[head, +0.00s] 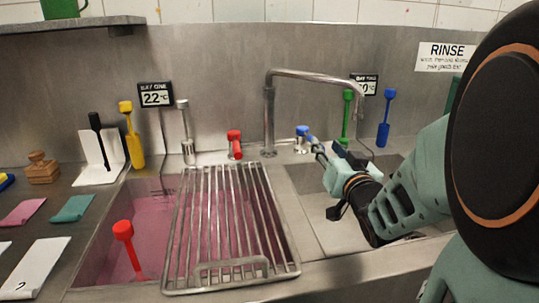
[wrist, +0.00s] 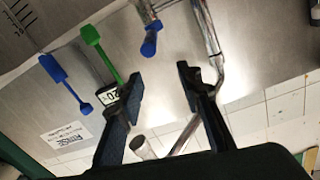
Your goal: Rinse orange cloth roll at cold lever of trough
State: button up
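The blue cold lever (head: 302,132) stands on the back ledge of the steel trough (head: 310,190), right of the tall spout (head: 269,110). It also shows in the wrist view (wrist: 150,44), beyond my fingers and near the chrome spout (wrist: 206,30). My gripper (head: 330,150) is over the right bay, just right of and close to the blue lever. In the wrist view my gripper (wrist: 160,84) has its two dark fingers apart with nothing held between them. I cannot make out an orange cloth roll in either view. My arm hides much of the right bay.
A red lever (head: 235,145) is left of the spout. A wire rack (head: 228,225) lies over the left bay of pink liquid (head: 125,235), where a red-headed tool (head: 123,232) stands. Green (head: 347,110) and blue (head: 385,115) tools stand behind the right bay.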

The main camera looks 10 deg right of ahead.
aim_at(311, 137)
jog(key=shift+y, duration=0.3)
jog(key=w+f+b, duration=0.1)
jog(key=w, duration=0.2)
jog(key=w+f+b, duration=0.1)
jog(key=w, duration=0.2)
jog(key=w+f+b, duration=0.1)
jog(key=w, duration=0.2)
jog(key=shift+d, duration=0.3)
jog(key=shift+c, duration=0.6)
grip_shut()
